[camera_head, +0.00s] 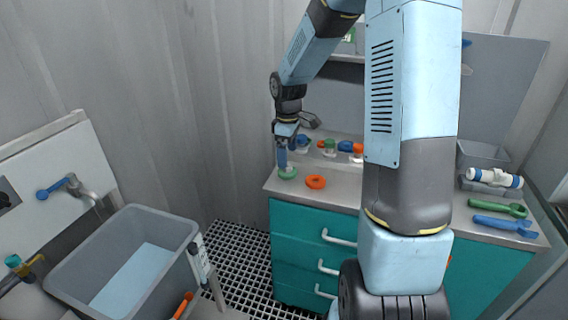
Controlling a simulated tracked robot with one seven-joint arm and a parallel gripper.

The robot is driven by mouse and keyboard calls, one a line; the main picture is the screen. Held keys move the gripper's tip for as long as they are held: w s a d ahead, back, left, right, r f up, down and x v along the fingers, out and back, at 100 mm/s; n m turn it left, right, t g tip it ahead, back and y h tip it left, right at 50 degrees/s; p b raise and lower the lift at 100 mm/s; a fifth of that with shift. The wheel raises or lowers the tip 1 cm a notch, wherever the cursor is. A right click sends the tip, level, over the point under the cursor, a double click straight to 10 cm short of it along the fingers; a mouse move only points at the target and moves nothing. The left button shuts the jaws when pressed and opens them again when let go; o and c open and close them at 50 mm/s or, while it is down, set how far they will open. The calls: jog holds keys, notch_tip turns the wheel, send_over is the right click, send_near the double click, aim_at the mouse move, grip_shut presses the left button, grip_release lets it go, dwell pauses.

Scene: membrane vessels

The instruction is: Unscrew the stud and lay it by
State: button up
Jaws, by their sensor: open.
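My gripper (286,140) is open and points down over the left front corner of the worktop. A small blue upright piece (282,157) shows just under it, above a round green part (287,173) on the worktop. The blue piece may be the stud, but it is too small to tell. I cannot tell whether my jaws are around it or touch it. An orange ring (316,182) lies flat on the worktop just right of the green part.
Several coloured parts, one blue (346,146), stand behind. A green wrench (498,207), a blue wrench (505,226) and a blue-banded white cylinder (495,178) are at right. A grey basin (179,231) stands left. My arm hides the middle of the worktop (341,191).

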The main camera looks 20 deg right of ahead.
jog(key=m, duration=0.4)
jog(key=shift+f, duration=2.1)
